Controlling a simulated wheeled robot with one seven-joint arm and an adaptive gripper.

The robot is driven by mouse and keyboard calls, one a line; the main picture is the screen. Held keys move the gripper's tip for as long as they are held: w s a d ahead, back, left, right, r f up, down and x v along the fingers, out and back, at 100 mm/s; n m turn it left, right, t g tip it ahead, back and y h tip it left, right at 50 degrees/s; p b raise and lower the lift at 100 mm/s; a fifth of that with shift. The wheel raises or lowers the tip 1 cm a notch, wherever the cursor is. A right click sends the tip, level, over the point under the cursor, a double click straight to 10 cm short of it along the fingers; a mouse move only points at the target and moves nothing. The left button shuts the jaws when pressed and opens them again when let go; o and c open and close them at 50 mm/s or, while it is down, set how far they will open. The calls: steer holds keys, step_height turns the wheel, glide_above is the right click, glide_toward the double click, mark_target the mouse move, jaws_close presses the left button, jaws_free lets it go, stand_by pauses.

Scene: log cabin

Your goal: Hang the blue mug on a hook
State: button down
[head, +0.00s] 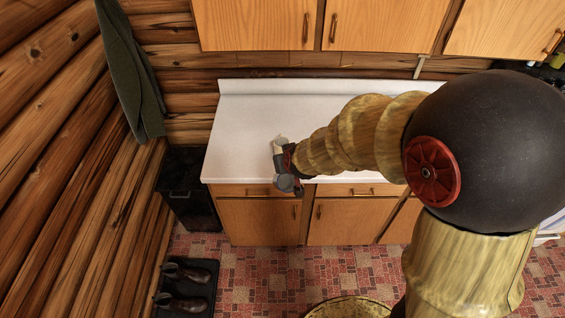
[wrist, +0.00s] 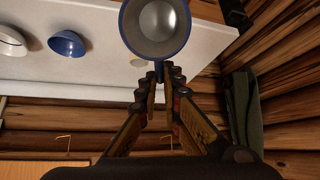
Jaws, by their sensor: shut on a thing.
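The mug (wrist: 156,24) with a blue rim and grey inside is at the top middle of the wrist view, its open mouth facing the camera. My gripper (wrist: 159,76) is shut, with its fingertips meeting just below the mug's rim on what looks like its handle. Two thin brass-coloured hooks show against the log wall low in the wrist view, one at left (wrist: 69,141) and one partly behind my finger. In the head view my gripper (head: 285,165) is over the front left part of the counter; the mug is hard to make out there.
The white counter (head: 245,115) is clear at its left. Wooden cabinets (head: 380,22) hang above. A green coat (head: 133,80) hangs at the left, above a black bin (head: 188,205).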

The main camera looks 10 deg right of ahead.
steer(key=shift+w+r, duration=0.1)
steer(key=shift+r, duration=0.1)
steer(key=shift+w+r, duration=0.1)
steer(key=shift+r, duration=0.55)
steer(key=shift+r+t, duration=0.1)
steer(key=shift+t, duration=0.2)
steer(key=shift+r+p, duration=0.35)
step_height(320, 180, up, 6)
steer(key=w+d+m+t+h, duration=0.1)
steer(key=w+d+t, duration=0.1)
steer(key=t, duration=0.2)
steer(key=shift+w+d+r+m, duration=0.25)
steer(key=shift+w+d+m, duration=0.05)
steer(key=shift+d, duration=0.05)
